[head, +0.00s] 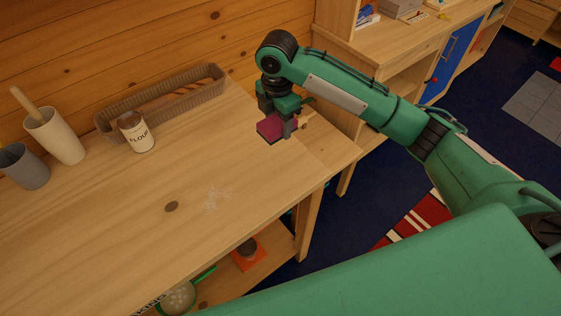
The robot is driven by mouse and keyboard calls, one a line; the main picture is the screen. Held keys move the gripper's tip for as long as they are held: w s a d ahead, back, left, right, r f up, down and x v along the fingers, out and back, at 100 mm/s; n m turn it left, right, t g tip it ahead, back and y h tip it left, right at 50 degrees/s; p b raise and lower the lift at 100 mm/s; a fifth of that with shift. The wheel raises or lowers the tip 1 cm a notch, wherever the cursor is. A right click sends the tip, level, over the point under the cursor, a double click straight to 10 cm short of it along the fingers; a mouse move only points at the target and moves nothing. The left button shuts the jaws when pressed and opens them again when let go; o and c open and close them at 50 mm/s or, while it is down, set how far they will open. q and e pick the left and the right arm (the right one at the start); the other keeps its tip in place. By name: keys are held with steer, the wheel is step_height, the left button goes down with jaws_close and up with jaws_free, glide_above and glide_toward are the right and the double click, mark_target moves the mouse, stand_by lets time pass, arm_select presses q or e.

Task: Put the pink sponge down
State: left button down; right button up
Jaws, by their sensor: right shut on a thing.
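The pink sponge (270,127) is at the right end of the wooden table (130,225). My right gripper (279,122) points down and is shut on the sponge. The sponge is at or just above the tabletop; I cannot tell whether it touches. Part of the sponge is hidden by the gripper fingers. My left gripper is not in view.
A brown basket (165,103) stands along the log wall. A flour tin (136,133), a cream pot (55,137) and a grey cup (22,167) stand to the left. The front tabletop is otherwise clear.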

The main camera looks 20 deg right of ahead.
steer(key=p, duration=0.2)
glide_above(279, 167)
step_height(279, 167, down, 12)
steer(key=shift+r, duration=0.15)
step_height(279, 167, down, 4)
steer(key=shift+f+p, duration=0.2)
steer(key=shift+p, duration=0.2)
steer(key=shift+f, duration=0.2)
steer(key=shift+f, duration=0.1)
steer(key=o, duration=0.9)
step_height(279, 167, up, 12)
steer(key=shift+r+b, duration=0.15)
steer(key=shift+b, duration=0.95)
